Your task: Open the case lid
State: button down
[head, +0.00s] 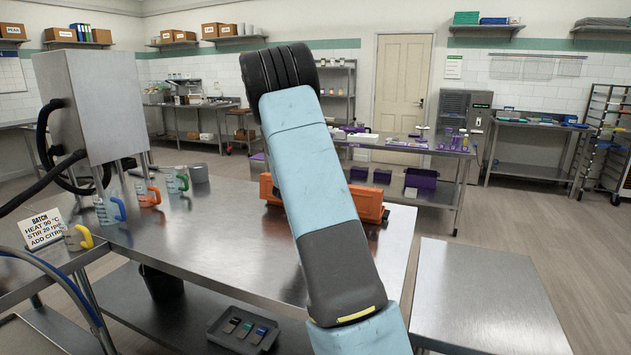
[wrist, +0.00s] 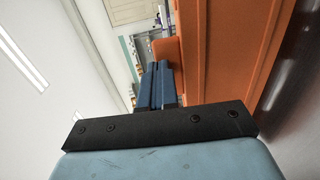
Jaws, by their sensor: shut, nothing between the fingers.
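The orange case (head: 368,202) lies on the steel table (head: 215,235) in the head view. My blue arm crosses in front of it and hides its middle, so I cannot tell there how its lid stands. In the wrist view the case (wrist: 235,50) fills the right side as a long orange wall with a raised rim. My gripper (wrist: 158,68) has its blue fingers together and empty. They are close beside the orange wall, near an orange projecting part (wrist: 165,50); I cannot tell whether they touch it. My gripper is hidden in the head view.
A steel machine (head: 105,105) with hoses stands at the table's left, by several jugs with coloured handles (head: 150,193). A batch sign (head: 44,230) is at the left edge. The near table top is clear. A bare steel table (head: 480,290) stands at the right.

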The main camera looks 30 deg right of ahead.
jog(key=shift+s+a, duration=0.1)
jog(key=shift+a, duration=0.05)
jog(key=v, duration=1.3)
jog(key=shift+s+a, duration=0.2)
jog(key=shift+a, duration=0.1)
